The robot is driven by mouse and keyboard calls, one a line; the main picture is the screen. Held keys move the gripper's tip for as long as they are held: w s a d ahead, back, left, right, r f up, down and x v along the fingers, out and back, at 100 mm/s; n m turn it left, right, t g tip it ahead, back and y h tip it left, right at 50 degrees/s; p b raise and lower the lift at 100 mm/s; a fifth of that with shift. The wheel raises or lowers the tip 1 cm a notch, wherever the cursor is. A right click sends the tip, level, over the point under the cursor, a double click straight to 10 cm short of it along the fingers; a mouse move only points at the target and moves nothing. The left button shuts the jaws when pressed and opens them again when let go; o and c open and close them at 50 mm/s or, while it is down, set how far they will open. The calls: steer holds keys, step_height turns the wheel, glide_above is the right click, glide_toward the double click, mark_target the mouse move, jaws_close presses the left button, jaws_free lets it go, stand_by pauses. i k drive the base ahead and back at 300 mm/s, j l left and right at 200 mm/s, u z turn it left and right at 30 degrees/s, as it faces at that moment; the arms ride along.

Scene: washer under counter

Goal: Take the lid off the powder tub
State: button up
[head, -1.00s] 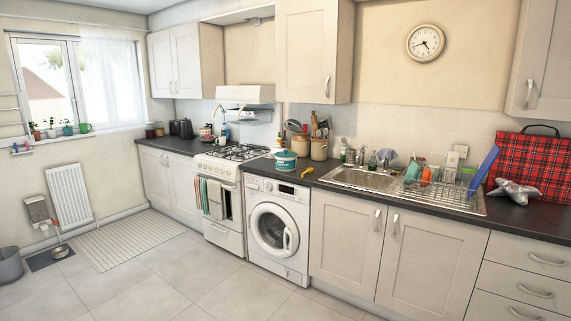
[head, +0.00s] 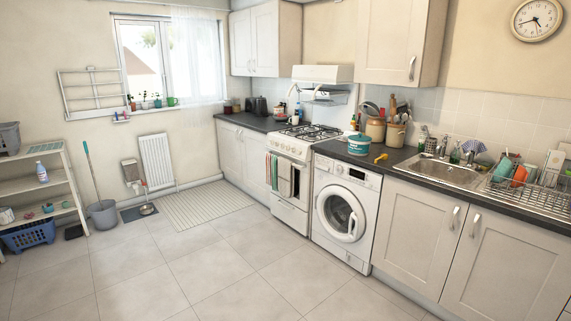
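The powder tub (head: 358,148) is a small teal and white tub on the dark counter above the washing machine, beside the cooker. Its lid (head: 359,137) looks pale and sits on top, though the tub is too small here to show the rim clearly. A yellow object (head: 381,157) lies on the counter just right of the tub. My gripper does not show in this view.
The washer (head: 344,215) stands under the counter with its door closed. The cooker (head: 291,175) is left of it, the sink (head: 438,171) right. Open tiled floor (head: 200,265) lies in front. A shelf (head: 30,170) and mop bucket (head: 102,214) stand at left.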

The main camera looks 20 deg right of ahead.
mark_target(359, 137)
steer(key=i+u, duration=0.25)
steer(key=i, duration=1.2)
steer(key=i+j+z, duration=0.1)
steer(key=i+z, duration=0.15)
steer(key=i, duration=0.25)
steer(key=i+j+z, duration=0.2)
steer(key=i, duration=0.35)
steer(key=i+j+z, duration=0.25)
steer(key=i, duration=0.25)
steer(key=i+j+z, duration=0.25)
steer(key=z, duration=0.15)
steer(key=i+j+z, duration=0.6)
steer(key=j+z, duration=0.2)
